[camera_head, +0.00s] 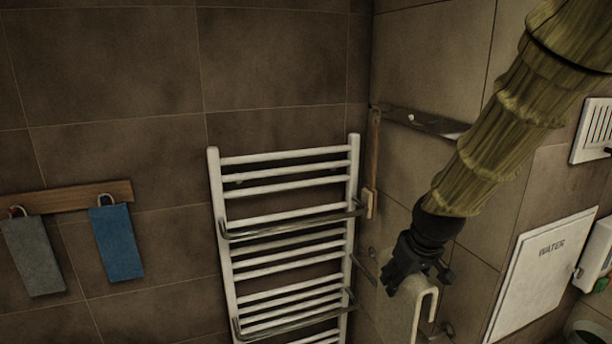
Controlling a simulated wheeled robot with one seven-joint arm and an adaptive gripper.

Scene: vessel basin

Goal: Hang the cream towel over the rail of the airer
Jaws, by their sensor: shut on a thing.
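My gripper (399,284) is at the lower right of the head view, below my yellow-green sleeved arm. It is shut on a pale cream-grey piece that looks like the cream towel (401,316). A pale hooked bar (431,296) curves over at its right side. The towel's lower part is cut off by the frame's bottom edge. The white ladder-shaped airer (217,205) stands against the dark tiled wall to the left of my gripper. A metal rail (290,232) juts from its middle, and another (290,323) sits lower. The towel is apart from both rails.
A grey cloth (34,257) and a blue cloth (116,243) hang from a wooden board (75,199) at the left. A wooden-handled brush (373,160) hangs by a metal shelf (415,121) in the corner. A WATER panel (540,275) is on the right wall.

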